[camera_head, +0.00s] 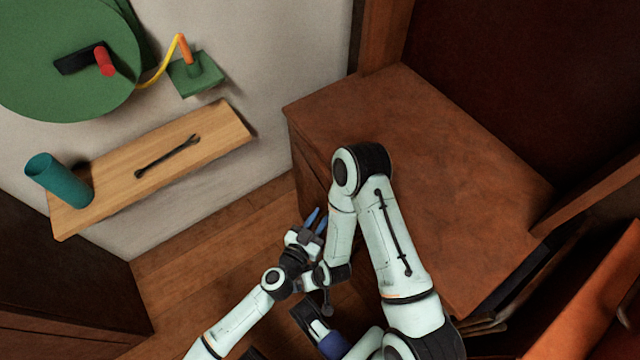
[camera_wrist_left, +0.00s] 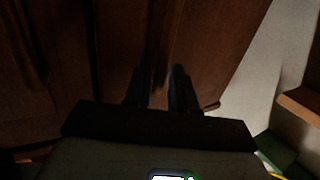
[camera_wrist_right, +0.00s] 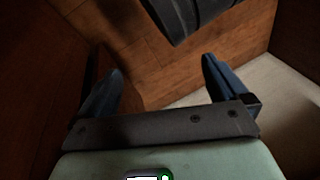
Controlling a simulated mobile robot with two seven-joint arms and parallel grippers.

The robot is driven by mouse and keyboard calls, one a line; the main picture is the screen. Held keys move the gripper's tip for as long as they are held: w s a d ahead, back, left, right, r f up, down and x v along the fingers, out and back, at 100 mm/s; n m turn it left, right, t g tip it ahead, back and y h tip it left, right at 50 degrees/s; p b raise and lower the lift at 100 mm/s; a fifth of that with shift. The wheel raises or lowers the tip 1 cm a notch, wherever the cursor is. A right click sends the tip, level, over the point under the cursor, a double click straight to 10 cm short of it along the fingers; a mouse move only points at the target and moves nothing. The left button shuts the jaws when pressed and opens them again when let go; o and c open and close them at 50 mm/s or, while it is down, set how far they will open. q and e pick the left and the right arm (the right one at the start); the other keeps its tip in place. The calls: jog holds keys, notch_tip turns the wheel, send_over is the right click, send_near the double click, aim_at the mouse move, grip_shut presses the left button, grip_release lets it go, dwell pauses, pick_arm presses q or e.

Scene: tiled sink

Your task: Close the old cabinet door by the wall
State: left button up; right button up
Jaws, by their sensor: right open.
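A brown wooden cabinet (camera_head: 420,130) with a flat top stands against the pale wall; its front is mostly hidden behind my arms in the head view. My left gripper (camera_head: 316,220) has blue fingers and is low in front of this cabinet. In the left wrist view, its dark fingers (camera_wrist_left: 163,88) stand a small gap apart before dark wooden panelling (camera_wrist_left: 110,50) with a vertical edge; contact is too dark to tell. My right gripper (camera_wrist_right: 160,85) is open, with floor between its fingers. A dark wooden panel (camera_wrist_right: 35,60) is on its left. I cannot tell which panel is the door.
A wooden shelf (camera_head: 225,135) on the wall holds a teal cup (camera_head: 60,180) and a wrench (camera_head: 168,156). A green disc (camera_head: 60,60) hangs above. Dark wooden furniture (camera_head: 60,280) stands lower left. Some plank floor (camera_head: 220,235) is clear between it and the cabinet.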

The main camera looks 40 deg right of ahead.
pick_arm(q)
notch_tip(320, 180, up, 19)
jog(key=h+p, duration=0.1)
jog(key=p, duration=0.2)
jog(key=shift+r, duration=0.15)
pick_arm(e)
jog(key=s+a+r+g+y, duration=0.1)
jog(key=s+a+r, duration=0.2)
jog(key=s+r, duration=0.2)
jog(key=shift+s+a+n+g, duration=0.25)
jog(key=shift+s+n+g, duration=0.05)
jog(key=shift+s+g, duration=0.15)
pick_arm(q)
jog(key=shift+w, duration=0.1)
